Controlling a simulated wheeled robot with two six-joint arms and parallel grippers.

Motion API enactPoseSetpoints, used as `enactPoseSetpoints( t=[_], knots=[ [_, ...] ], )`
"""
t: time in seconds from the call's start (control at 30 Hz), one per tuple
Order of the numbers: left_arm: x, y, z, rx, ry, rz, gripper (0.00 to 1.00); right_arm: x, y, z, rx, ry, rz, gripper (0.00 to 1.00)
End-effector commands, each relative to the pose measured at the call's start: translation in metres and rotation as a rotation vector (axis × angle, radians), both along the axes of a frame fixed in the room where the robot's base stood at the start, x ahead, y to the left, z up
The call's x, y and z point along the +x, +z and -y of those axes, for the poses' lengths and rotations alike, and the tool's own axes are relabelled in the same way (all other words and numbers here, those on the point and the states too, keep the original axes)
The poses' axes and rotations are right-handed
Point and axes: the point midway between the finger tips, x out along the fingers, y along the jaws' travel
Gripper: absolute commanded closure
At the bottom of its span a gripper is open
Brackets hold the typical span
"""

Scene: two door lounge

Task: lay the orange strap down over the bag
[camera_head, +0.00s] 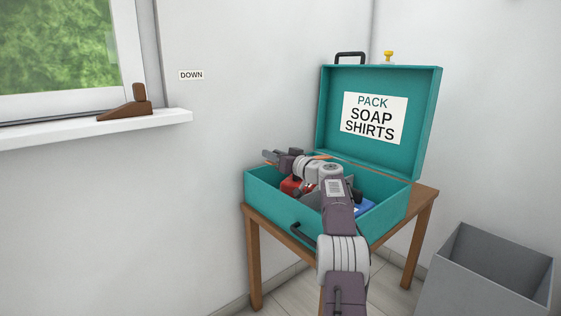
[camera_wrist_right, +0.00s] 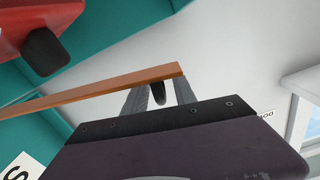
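The orange strap (camera_wrist_right: 80,101) is a thin, straight strip crossing the right wrist view, over the open teal case. A short piece of it shows in the head view (camera_head: 322,157). My right gripper (camera_head: 268,157) reaches over the case and points left. In the right wrist view its two grey fingers (camera_wrist_right: 158,95) stand apart at the strap's end, with a dark tab between them and pale gaps beside it. A red object (camera_wrist_right: 25,25) with a dark knob, possibly the bag, also shows inside the case (camera_head: 291,185), partly hidden by my arm. My left gripper is not in view.
The teal case (camera_head: 270,208) stands on a wooden table (camera_head: 254,265), its lid (camera_head: 420,110) raised and labelled "PACK SOAP SHIRTS". A blue item (camera_head: 363,208) lies inside. A grey bin (camera_head: 480,285) stands at right. A window sill (camera_head: 90,128) with a brown wedge is at left.

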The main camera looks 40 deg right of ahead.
Motion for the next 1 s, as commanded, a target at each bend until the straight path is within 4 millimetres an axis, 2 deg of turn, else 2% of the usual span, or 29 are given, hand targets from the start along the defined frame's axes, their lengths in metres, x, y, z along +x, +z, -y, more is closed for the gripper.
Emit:
enactPoseSetpoints(
  t=[0.03,0.07,0.2,0.4,0.57,0.83,0.93,0.97,1.0],
  knots=[
    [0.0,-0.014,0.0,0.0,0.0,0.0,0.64,-0.008,-0.007,0.0,-0.001,-0.001,0.001,0.67],
    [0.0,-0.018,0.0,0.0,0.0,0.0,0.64,-0.013,-0.007,0.0,0.0,-0.001,0.002,0.67],
    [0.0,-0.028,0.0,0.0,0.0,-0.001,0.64,-0.038,-0.005,0.003,0.0,-0.001,0.002,0.67],
    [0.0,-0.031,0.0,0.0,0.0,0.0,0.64,-0.066,-0.002,0.005,0.0,-0.001,0.0,0.67],
    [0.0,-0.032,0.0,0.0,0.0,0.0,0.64,-0.077,-0.001,0.006,0.0,0.0,0.0,0.67],
    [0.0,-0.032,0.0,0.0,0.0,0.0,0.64,-0.078,-0.001,0.005,0.0,0.001,0.001,0.67],
    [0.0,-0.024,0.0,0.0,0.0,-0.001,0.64,-0.078,0.004,0.004,0.0,0.004,-0.007,0.95],
    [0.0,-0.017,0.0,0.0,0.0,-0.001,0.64,-0.077,0.008,0.002,0.002,0.007,-0.017,1.0],
    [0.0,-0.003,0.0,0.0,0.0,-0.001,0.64,-0.076,0.015,-0.001,0.005,0.013,-0.035,1.0]
  ],
)
